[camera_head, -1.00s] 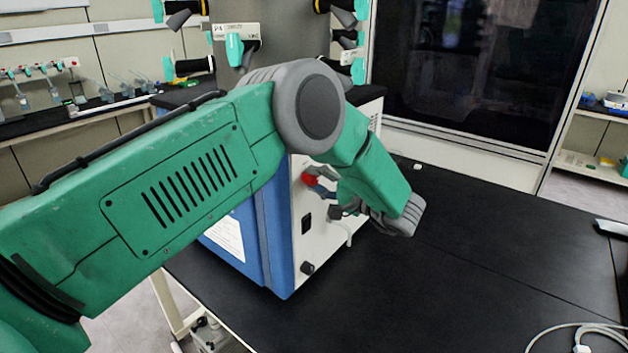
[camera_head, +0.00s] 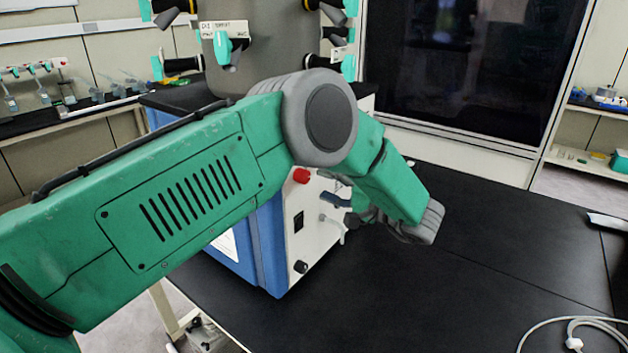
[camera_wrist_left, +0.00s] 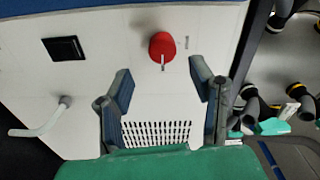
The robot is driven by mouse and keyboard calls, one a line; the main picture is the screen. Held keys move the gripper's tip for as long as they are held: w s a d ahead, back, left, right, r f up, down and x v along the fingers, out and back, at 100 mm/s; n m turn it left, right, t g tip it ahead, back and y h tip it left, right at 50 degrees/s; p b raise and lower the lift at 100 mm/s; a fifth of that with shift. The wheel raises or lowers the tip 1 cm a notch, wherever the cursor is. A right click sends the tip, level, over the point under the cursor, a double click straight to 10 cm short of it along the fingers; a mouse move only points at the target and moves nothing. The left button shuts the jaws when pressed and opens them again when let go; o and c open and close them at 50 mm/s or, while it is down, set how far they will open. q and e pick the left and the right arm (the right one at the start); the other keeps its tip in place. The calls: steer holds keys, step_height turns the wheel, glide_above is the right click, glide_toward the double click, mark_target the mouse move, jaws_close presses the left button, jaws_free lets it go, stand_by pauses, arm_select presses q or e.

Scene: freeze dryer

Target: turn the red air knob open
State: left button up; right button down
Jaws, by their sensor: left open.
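The red air knob (camera_head: 301,176) is on the white side panel of the blue and white freeze dryer (camera_head: 318,225). In the left wrist view the red knob (camera_wrist_left: 162,47) has a pale pointer mark at its lower edge and stands clear of the fingers. My left gripper (camera_wrist_left: 160,86) is open and empty, its two fingertips apart, with the knob beyond and between them. In the head view my left gripper (camera_head: 336,200) is partly hidden behind my green forearm, with a finger showing right of the knob. My right gripper is not in view.
A black switch (camera_wrist_left: 64,48) and a pale bent spout (camera_wrist_left: 42,120) are on the same panel. A vent grille (camera_wrist_left: 157,133) lies below the knob. The black table (camera_head: 430,290) is mostly clear, with a white cable (camera_head: 575,328) at its front right.

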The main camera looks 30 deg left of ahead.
arm_select(q)
steer(key=d, duration=0.7)
steer(key=shift+d, duration=0.15)
